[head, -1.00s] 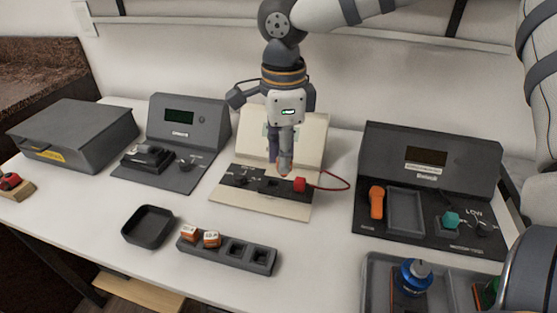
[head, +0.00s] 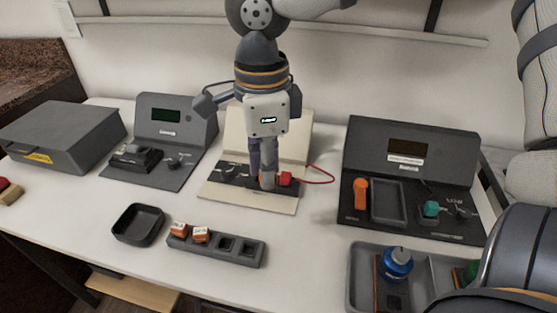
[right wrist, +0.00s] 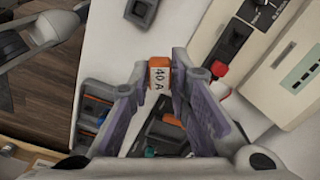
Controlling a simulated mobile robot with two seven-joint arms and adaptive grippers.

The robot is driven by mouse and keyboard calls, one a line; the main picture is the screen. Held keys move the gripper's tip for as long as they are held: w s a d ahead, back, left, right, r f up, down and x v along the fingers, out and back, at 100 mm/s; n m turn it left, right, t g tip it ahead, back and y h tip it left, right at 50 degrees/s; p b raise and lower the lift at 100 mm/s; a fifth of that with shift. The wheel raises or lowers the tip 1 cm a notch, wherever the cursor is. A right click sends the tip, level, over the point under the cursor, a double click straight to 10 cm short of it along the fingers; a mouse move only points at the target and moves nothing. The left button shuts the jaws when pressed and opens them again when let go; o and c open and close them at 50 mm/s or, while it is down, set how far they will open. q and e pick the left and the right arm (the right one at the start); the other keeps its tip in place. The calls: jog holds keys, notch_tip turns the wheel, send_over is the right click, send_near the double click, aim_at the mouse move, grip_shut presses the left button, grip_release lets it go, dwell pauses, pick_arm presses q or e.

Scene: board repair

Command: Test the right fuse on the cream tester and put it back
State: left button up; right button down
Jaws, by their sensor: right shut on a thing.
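The cream tester (head: 266,203) stands mid-table, with a dark strip along its base and a red part (head: 286,179) at the strip's right. My right gripper (head: 261,184) points down in front of its upright panel, over the strip. In the right wrist view the right gripper (right wrist: 160,78) is shut on an orange fuse (right wrist: 159,75) with a white label reading 40 A. The fingers hide this fuse in the head view, so I cannot tell whether it touches the tester. The dark fuse holder (head: 216,248) has two orange fuses at its left and two empty sockets at its right.
A small empty black tray (head: 138,224) lies left of the holder. A grey tester (head: 164,116) stands left of the cream one and a larger dark station (head: 411,150) right. A red cable (head: 322,178) loops beside the cream tester. A grey tray (head: 359,285) is at front right.

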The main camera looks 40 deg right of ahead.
jog(key=w+a, duration=0.2)
jog(key=a, duration=0.6)
jog(key=shift+w+a, duration=0.2)
jog(key=shift+a, duration=0.05)
jog(key=shift+f+b, duration=0.3)
jog(key=shift+f, duration=4.55)
jog(key=shift+f, duration=1.65)
jog(key=c, duration=1.1)
grip_release()
